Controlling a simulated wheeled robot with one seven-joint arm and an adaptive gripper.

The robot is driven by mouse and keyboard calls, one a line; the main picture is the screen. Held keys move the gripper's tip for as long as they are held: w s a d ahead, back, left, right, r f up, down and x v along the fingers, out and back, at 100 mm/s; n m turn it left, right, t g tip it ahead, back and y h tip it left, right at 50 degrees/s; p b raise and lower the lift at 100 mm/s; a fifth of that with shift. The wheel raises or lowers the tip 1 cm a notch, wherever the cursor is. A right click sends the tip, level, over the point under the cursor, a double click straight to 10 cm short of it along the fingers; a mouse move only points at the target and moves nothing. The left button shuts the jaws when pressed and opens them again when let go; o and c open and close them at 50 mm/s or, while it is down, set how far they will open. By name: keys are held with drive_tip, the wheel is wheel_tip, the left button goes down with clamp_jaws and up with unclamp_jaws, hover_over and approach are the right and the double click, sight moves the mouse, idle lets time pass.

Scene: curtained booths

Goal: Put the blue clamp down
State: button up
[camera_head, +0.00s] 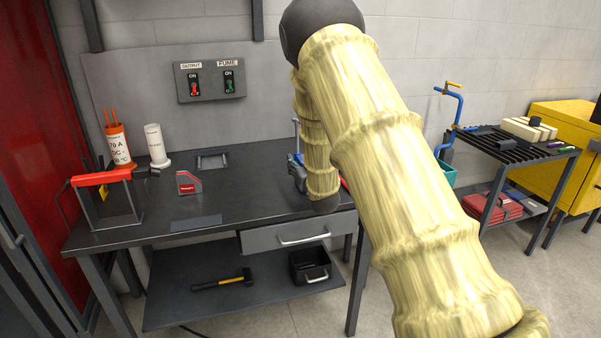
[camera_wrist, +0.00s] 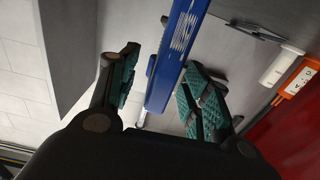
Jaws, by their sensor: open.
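A blue clamp bar (camera_wrist: 172,60) runs between the two fingers of my gripper (camera_wrist: 162,95) in the wrist view. The fingers have green ridged pads and stand apart, open. A gap shows between the left pad and the bar; I cannot tell whether the right pad touches it. In the head view a small part of the blue clamp (camera_head: 297,158) shows upright over the dark workbench (camera_head: 245,190), beside my arm. My arm hides most of it there, so I cannot tell how it rests.
A red-handled tool (camera_head: 101,177), red magnet block (camera_head: 187,182), orange canister (camera_head: 118,148) and white canister (camera_head: 156,146) stand on the bench's left half. The bench's front middle is fairly clear. Another blue clamp (camera_head: 452,112) hangs at the slatted cart (camera_head: 505,147) on the right.

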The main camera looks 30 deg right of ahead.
sight(297, 156)
drive_tip(key=shift+p+x, duration=0.35)
drive_tip(key=shift+x, duration=1.75)
drive_tip(key=shift+s+d+r, duration=0.1)
drive_tip(key=shift+d+r, duration=0.05)
clamp_jaws()
